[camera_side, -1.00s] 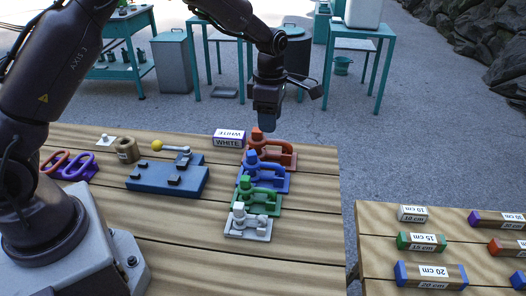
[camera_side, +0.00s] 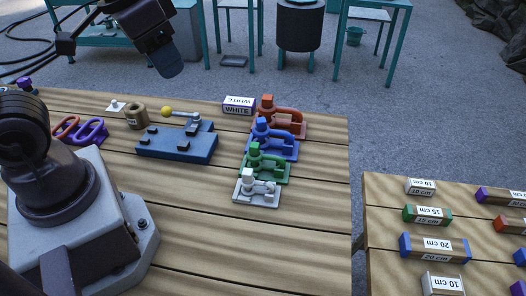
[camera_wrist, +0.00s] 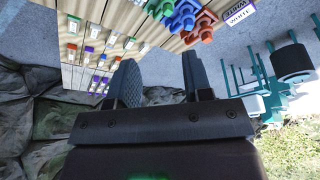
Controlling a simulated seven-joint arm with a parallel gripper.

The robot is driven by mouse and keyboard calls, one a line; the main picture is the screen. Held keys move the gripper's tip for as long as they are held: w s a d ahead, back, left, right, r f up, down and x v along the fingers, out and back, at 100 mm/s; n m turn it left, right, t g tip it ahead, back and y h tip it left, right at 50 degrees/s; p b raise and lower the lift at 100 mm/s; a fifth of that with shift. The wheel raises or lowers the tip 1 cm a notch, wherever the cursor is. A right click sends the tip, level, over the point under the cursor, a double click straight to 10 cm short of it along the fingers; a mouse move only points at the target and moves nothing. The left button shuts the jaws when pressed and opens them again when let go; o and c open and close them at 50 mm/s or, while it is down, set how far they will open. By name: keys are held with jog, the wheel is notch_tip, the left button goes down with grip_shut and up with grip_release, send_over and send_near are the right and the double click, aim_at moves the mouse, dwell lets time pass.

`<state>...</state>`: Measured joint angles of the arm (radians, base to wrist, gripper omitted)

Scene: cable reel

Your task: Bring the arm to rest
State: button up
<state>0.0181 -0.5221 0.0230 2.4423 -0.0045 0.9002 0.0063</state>
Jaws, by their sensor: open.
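My gripper (camera_side: 168,62) is raised at the top left of the side view, above and beyond the far edge of the wooden table (camera_side: 190,255). In the wrist view my gripper (camera_wrist: 160,85) shows two fingers apart with nothing between them. The wrist view is tilted, with the table tops along its upper edge and rocks and grass below. My gripper touches nothing that I can see.
A blue fixture (camera_side: 178,145) with a yellow-knobbed lever, a row of clamps, white (camera_side: 257,188), green (camera_side: 264,165), blue (camera_side: 272,143) and orange (camera_side: 279,120), and a WHITE label block (camera_side: 239,106) stand on the table. A second table (camera_side: 385,190) holds several length-marked blocks.

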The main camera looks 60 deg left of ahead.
jog(key=shift+s+r+t, duration=1)
jog(key=shift+s+r, duration=0.15)
jog(key=shift+r, duration=0.2)
